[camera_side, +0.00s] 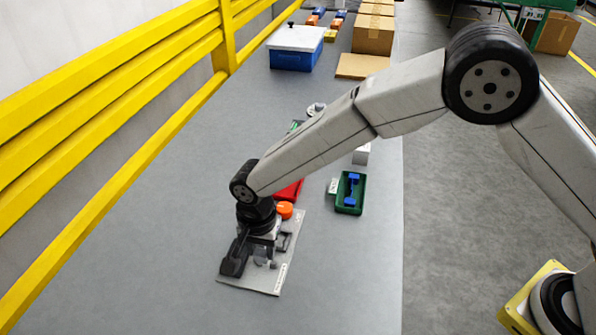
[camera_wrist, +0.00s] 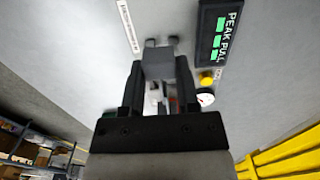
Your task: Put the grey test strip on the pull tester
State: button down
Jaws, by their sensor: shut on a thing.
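My gripper (camera_wrist: 158,72) is shut on a grey piece, the grey test strip (camera_wrist: 158,62), which sits between the two black fingertips in the wrist view. The pull tester (camera_side: 285,275) is a light grey plate with dark parts on the near part of the bench in the side view. My gripper (camera_side: 262,250) is low over it, pointing down. In the wrist view the tester's black "PEAK PULL" display (camera_wrist: 218,32) with green bars lies right of the strip. I cannot tell whether the strip touches the tester.
An orange round thing (camera_side: 285,210) and a red tray (camera_side: 291,190) lie just behind the tester. A green tray (camera_side: 348,208) with blue parts stands to the right. A blue box with a white lid (camera_side: 294,57) and cardboard boxes (camera_side: 373,35) are farther back. A yellow rail runs along the left.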

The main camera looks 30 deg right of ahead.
aim_at(264, 272)
jog(key=shift+f, duration=2.6)
jog(key=shift+c, duration=1.3)
grip_release()
jog(key=shift+r, duration=0.15)
jog(key=shift+r, duration=4.85)
